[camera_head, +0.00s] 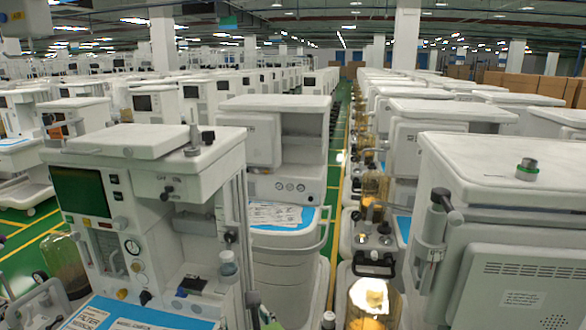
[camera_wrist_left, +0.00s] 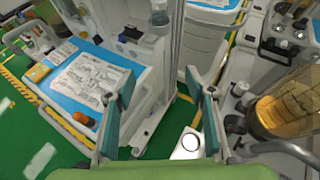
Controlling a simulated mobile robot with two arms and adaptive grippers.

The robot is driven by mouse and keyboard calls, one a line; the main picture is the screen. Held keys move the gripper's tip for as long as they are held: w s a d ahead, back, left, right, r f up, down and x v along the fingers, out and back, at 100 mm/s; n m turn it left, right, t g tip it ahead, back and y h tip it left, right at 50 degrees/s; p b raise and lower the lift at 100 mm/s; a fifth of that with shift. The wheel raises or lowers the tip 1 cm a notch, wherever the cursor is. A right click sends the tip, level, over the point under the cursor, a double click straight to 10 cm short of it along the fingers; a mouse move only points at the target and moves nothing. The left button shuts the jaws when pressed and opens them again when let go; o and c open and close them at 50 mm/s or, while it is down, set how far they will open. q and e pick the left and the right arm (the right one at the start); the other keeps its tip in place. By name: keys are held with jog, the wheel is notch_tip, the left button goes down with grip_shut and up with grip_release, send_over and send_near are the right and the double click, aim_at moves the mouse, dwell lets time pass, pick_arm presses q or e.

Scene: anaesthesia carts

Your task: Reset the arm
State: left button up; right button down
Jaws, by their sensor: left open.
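My left gripper (camera_wrist_left: 158,85) shows in the left wrist view with its two green-and-grey fingers spread apart. Nothing is between them; the green floor and the side of a white anaesthesia cart (camera_wrist_left: 172,42) show beyond. In the head view only a small green and grey part, likely of this gripper, shows at the bottom edge, left of centre. My right gripper is in neither view.
White anaesthesia carts (camera_head: 150,160) stand in long rows, with one close on the right (camera_head: 500,240). A narrow green aisle (camera_head: 341,150) runs between rows. An amber glass canister (camera_wrist_left: 285,105) is right of my left gripper; a blue-topped work surface (camera_wrist_left: 85,80) is left.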

pick_arm(q)
jog(key=s+a+f+n+g+h, duration=0.35)
jog(key=s+f+n+g, duration=0.25)
jog(key=s+f+n, duration=0.85)
jog(key=s+a+f+n+g+h, duration=0.1)
jog(key=s+a+f+n, duration=0.25)
jog(key=s+n, duration=0.35)
jog(key=s+a+f+n+g, duration=0.1)
jog(key=s+a+f+n, duration=0.1)
jog(key=s+a+n, duration=0.4)
notch_tip(320, 180, down, 28)
jog(key=s+d+n+g+b, duration=0.2)
jog(key=s+d+b, duration=0.1)
jog(key=s+a+f+g+b, duration=0.1)
jog(key=s+a+f+b, duration=0.2)
jog(key=s+f, duration=1.4)
notch_tip(320, 180, down, 4)
jog(key=shift+s+a+r, duration=0.2)
jog(key=shift+a, duration=0.1)
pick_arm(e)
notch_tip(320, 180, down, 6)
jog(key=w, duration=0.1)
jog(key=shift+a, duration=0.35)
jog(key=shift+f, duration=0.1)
